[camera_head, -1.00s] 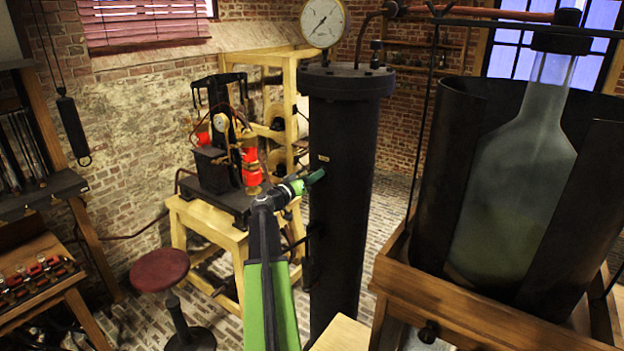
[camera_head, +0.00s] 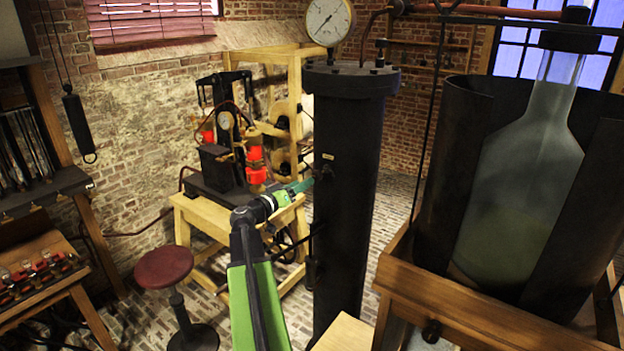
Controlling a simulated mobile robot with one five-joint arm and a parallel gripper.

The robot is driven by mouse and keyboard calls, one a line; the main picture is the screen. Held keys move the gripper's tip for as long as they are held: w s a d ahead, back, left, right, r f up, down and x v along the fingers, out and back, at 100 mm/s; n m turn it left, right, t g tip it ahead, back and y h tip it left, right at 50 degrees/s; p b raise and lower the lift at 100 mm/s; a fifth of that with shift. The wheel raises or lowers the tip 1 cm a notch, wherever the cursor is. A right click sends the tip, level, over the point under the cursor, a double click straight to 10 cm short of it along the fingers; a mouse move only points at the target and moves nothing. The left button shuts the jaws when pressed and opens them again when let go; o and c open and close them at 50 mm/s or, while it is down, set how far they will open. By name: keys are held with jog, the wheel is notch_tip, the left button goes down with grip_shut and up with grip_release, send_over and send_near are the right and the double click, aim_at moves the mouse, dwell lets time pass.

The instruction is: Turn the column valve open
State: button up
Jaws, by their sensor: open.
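The black column (camera_head: 345,220) stands upright in the middle, with a round pressure gauge (camera_head: 328,20) on top. A small valve fitting (camera_head: 327,168) shows on the column's left front side, partly behind my fingertips. My gripper (camera_head: 303,186), with green fingers, points right at the column, its tips at or very near the fitting. I cannot tell whether they touch it. The gap between the fingers is hard to make out, and nothing is seen held. A lower rod and fitting (camera_head: 312,240) also show on the column's left side.
A large glass bottle (camera_head: 525,160) in a dark open shield stands on a wooden stand (camera_head: 480,307) at right. A wooden table (camera_head: 195,212) with an apparatus is behind my arm. A red stool (camera_head: 164,267) stands at lower left.

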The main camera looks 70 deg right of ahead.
jog(key=v, duration=0.8)
jog(key=shift+w, duration=0.1)
